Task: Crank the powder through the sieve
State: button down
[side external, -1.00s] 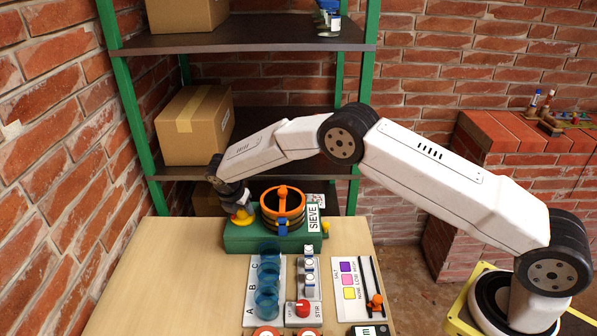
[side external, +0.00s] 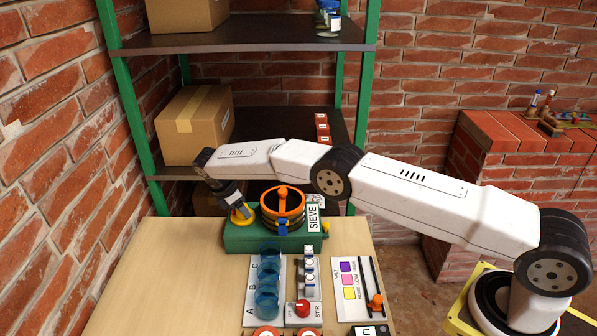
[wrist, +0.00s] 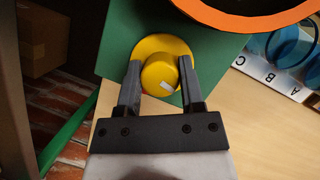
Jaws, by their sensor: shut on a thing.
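The sieve is a green block (side external: 262,240) with a SIEVE label, standing at the back of the wooden table. An orange-rimmed dark round drum (side external: 296,210) sits on it, with an orange and blue bar across its top. A yellow disc with a crank knob is on the block's left end; the yellow knob (wrist: 159,74) with a pale mark shows in the wrist view. My gripper (side external: 240,211) is at this left end, reaching down at a tilt. In the wrist view my gripper (wrist: 159,85) has its fingers on both sides of the knob, shut on it. Powder cannot be seen.
In front of the sieve stand blue cups (side external: 268,275) in a rack marked A, B, C, small white-capped jars (side external: 309,264) and a STIR panel with a red knob (side external: 303,308). A colour card (side external: 349,284) lies to the right. A shelf (side external: 270,147) rises behind.

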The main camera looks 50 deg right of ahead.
jog(key=shift+m, duration=0.6)
jog(key=shift+c, duration=1.1)
grip_release()
jog(key=shift+v, duration=1.6)
jog(key=shift+d+r, duration=0.1)
jog(key=shift+r, duration=3.4)
